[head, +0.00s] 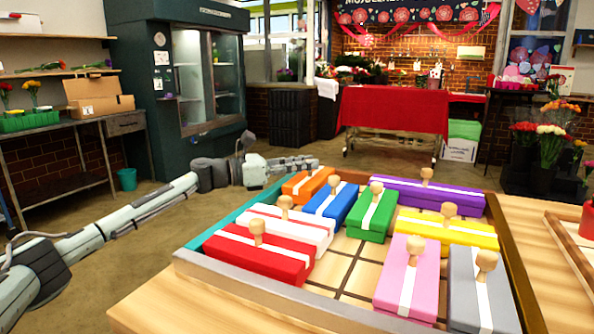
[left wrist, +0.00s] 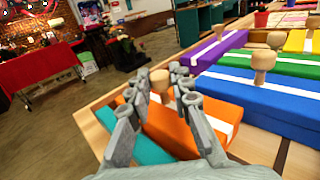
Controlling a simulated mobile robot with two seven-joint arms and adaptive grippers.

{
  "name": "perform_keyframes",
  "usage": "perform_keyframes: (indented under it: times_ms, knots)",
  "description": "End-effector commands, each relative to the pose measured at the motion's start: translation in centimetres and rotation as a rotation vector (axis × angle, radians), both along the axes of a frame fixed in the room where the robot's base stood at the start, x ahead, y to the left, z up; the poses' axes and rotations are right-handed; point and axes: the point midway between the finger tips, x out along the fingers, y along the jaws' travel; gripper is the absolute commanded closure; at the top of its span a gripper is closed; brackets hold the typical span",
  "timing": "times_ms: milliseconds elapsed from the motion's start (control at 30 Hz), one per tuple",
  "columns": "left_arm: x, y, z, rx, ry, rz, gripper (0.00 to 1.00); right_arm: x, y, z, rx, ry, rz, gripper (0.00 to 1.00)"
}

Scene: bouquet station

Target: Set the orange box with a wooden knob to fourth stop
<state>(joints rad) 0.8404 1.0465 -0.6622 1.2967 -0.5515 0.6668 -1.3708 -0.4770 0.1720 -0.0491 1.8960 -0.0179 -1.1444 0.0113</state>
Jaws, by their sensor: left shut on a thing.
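The orange box (head: 305,186) with a white stripe lies at the far left corner of the tray, beside the blue box. In the left wrist view the orange box (left wrist: 165,128) lies below my left gripper (left wrist: 172,84), and its wooden knob (left wrist: 160,86) is between the fingers. In the head view my left gripper (head: 312,163) comes in from the left over the box's far end and hides the knob. It is shut on the knob. I cannot make out any marks for the stops. My right gripper is not in view.
The blue box (head: 326,204), green box (head: 371,218), white box (head: 304,229) and red box (head: 262,256) crowd close by. A purple box (head: 455,199) lies along the far side. Bare tiled floor (head: 345,262) shows mid-tray. A teal strip (head: 212,233) runs along the left.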

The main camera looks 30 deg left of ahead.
Motion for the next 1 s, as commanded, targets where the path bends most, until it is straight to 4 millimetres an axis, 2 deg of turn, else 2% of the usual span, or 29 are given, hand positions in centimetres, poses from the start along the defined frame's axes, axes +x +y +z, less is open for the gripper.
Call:
perform_keyframes:
  times_ms: [167, 467, 500, 633, 1000]
  knots:
    - [1.6, -0.1, -0.3, 0.004, 0.008, -0.006, 1.0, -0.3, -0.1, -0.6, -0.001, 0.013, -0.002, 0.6]
    - [1.9, 0.1, -0.2, 0.004, 0.007, 0.0, 1.0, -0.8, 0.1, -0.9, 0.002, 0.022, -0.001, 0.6]
    - [1.9, 0.1, -0.2, 0.003, 0.007, 0.0, 0.76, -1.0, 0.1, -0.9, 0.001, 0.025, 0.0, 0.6]
    - [1.8, 0.1, -0.2, 0.004, 0.007, -0.002, 0.6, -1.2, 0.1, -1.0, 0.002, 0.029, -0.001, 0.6]
    - [1.5, 0.2, -0.4, 0.005, 0.01, -0.005, 0.58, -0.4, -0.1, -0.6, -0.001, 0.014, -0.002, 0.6]
